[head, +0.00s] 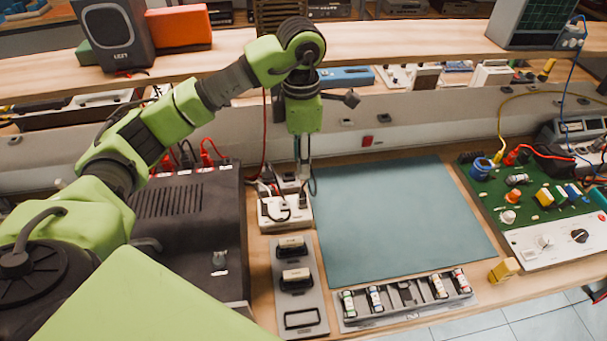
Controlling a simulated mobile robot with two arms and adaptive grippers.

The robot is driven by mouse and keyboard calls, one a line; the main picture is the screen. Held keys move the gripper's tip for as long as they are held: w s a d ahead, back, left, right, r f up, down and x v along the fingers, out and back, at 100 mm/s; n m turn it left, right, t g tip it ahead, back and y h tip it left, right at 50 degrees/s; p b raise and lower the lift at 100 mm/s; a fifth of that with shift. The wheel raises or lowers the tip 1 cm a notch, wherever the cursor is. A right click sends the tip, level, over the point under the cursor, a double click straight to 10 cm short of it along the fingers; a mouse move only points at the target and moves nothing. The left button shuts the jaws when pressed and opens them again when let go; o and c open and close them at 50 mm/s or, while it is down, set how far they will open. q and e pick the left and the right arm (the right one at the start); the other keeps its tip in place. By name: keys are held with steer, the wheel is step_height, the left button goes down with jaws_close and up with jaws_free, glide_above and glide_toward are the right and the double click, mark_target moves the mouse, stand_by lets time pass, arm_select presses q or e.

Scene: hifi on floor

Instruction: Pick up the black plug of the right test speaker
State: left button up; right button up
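My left arm reaches in from the left, and its gripper (303,168) points down above the white power strip (272,212). The fingers are seen edge-on and small, so their opening and any contact are unclear. Red plugs (210,152) and black plugs (186,160) stand at the back edge of the black amplifier (195,225), left of the gripper and partly behind my arm. I cannot tell which black plug belongs to the right test speaker. One dark speaker (112,35) stands on the upper shelf at left. My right gripper is not in view.
A grey-green mat (400,215) lies clear at centre. In front are a tray of small parts (405,298) and a grey holder (298,318). A green circuit board (530,195) with leads is at right. A shelf edge (410,60) runs behind my arm.

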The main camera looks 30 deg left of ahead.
arm_select(q)
steer(key=p, duration=0.2)
glide_above(302, 194)
steer(key=f, duration=0.5)
steer(key=s+f, duration=0.1)
steer(key=f, duration=0.1)
steer(key=shift+d+f, duration=0.15)
steer(key=shift+w+f, duration=0.2)
steer(key=shift+f, duration=0.4)
steer(key=f, duration=0.1)
steer(key=f+p, duration=0.2)
steer(key=f, duration=0.1)
steer(key=shift+w+f, duration=0.1)
steer(key=shift+w, duration=0.2)
steer(key=shift+f, duration=0.45)
jaws_close()
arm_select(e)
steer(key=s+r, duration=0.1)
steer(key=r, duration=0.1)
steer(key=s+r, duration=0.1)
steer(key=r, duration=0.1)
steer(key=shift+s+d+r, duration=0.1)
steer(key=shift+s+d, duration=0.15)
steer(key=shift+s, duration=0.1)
